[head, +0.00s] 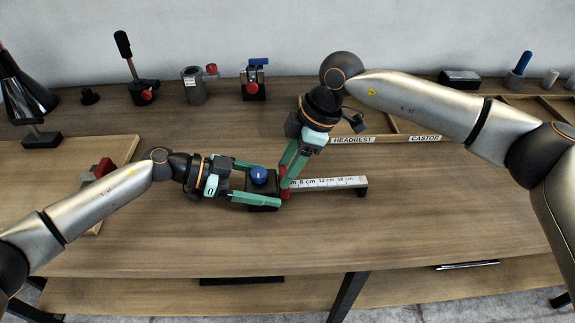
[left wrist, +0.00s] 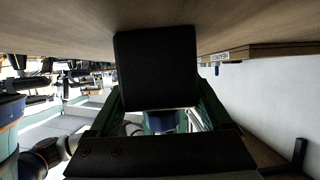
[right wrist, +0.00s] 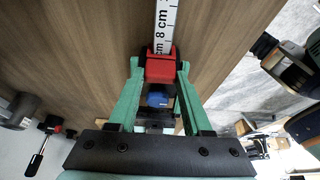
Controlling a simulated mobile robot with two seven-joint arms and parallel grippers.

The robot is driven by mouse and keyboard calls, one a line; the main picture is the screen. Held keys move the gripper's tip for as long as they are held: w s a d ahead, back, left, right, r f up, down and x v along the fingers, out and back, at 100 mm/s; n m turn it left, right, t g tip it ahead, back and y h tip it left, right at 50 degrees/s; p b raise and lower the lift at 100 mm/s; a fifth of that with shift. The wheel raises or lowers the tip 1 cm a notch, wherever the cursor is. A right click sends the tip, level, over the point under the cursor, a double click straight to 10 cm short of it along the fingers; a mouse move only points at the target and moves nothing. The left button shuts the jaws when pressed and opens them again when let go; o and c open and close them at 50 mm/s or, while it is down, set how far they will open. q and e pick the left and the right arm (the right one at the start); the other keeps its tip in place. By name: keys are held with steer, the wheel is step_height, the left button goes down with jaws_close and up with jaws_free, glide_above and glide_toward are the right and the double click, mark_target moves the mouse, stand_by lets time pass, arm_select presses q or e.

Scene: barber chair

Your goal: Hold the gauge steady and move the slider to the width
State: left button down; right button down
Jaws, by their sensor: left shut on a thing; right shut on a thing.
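The gauge lies on the workbench, with a black base block (head: 263,203), a blue knob (head: 259,176) on it and a white marked scale (head: 325,183) running right. My left gripper (head: 262,184) is shut on the base block, its green fingers on either side. The block also fills the middle of the left wrist view (left wrist: 156,68). The red slider (head: 285,190) sits at the left end of the scale, close beside the block. My right gripper (head: 286,178) is shut on the slider, which shows between its fingers in the right wrist view (right wrist: 160,66) near the 8 cm mark.
A wooden tray (head: 380,138) with HEADREST and CASTOR labels lies at the back right. A lever (head: 133,70), a grey cylinder (head: 194,86) and a small clamp device (head: 253,80) stand along the back. A board with a red part (head: 103,168) is at the left. The front bench is clear.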

stand_by(0.8)
steer(key=d, duration=1.2)
steer(key=shift+w+d, duration=0.25)
steer(key=shift+d, duration=0.1)
steer(key=c, duration=0.7)
jaws_free()
steer(key=o, duration=0.4)
steer(key=shift+a, duration=0.15)
steer(key=shift+r, duration=0.15)
steer(key=v, duration=1.2)
